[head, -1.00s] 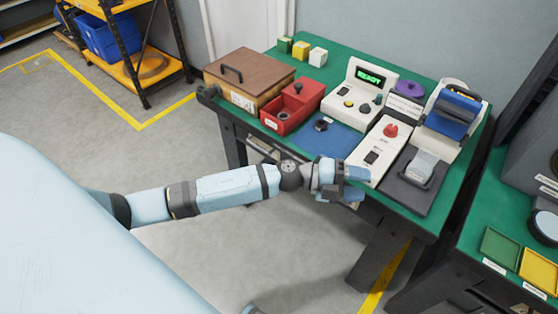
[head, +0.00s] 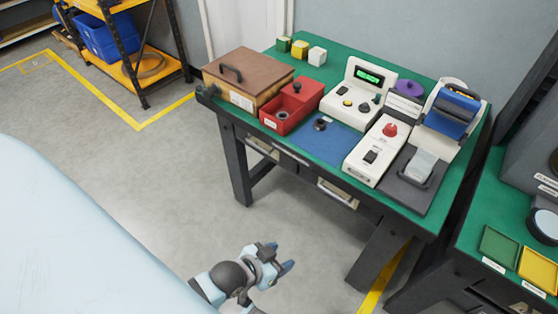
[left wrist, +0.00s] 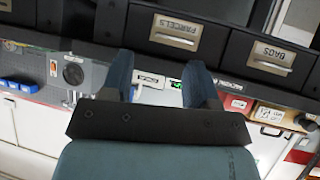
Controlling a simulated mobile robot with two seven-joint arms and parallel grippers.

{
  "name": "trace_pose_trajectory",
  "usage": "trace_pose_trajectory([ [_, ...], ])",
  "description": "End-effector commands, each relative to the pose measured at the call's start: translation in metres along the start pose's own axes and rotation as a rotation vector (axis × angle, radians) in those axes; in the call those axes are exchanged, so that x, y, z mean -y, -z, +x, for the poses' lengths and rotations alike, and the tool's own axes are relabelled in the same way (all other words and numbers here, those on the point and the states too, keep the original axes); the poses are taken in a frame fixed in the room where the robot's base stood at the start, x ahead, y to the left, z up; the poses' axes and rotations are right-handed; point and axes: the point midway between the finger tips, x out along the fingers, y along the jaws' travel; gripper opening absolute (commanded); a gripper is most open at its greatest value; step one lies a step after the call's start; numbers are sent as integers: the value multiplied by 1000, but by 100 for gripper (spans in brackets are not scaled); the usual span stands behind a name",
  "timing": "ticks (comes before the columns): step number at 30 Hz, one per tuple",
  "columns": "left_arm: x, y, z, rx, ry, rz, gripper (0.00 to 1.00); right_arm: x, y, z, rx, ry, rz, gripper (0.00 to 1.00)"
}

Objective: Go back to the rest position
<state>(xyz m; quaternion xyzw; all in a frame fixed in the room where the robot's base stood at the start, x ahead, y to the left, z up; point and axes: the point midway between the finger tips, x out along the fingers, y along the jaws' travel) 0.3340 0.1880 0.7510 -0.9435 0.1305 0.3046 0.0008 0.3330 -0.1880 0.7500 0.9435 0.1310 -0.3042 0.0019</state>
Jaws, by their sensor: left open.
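My left gripper (head: 280,257) is open and empty. It hangs low in front of the green-topped bench (head: 335,66), apart from it, over the grey floor. In the left wrist view, its two blue fingers (left wrist: 161,78) are spread with nothing between them, and the bench front is beyond them. The bench holds the white tester with a green display (head: 370,77), a red bin (head: 281,126), a blue mat (head: 335,142), a white switch box with a red knob (head: 366,168) and a sealer with a blue top (head: 447,116). My right gripper is not in view.
Drawers labelled PARCELS (left wrist: 176,34) and BAGS (left wrist: 270,55) are in the bench front. A second green bench with green (head: 498,246) and yellow (head: 540,268) trays stands at the right. An orange shelf (head: 150,60) is at the back left. The floor left of the bench is clear.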

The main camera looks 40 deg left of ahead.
Motion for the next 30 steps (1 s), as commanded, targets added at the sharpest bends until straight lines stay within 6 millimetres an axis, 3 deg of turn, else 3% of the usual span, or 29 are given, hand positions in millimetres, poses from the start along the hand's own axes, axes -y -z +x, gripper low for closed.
trace_pose_trajectory([
  [5, -1, 10, -7, -3, 1, 5, 54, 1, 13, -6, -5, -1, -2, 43],
  [8, -2, 26, -19, -7, 3, 12, 54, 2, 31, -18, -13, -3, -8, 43],
  [15, -4, 80, -62, -19, 10, 39, 54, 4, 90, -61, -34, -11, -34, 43],
  [20, -4, 110, -84, -39, 16, 58, 54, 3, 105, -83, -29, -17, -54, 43],
  [30, -2, 99, -81, -28, 20, 66, 54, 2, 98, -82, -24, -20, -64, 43],
])
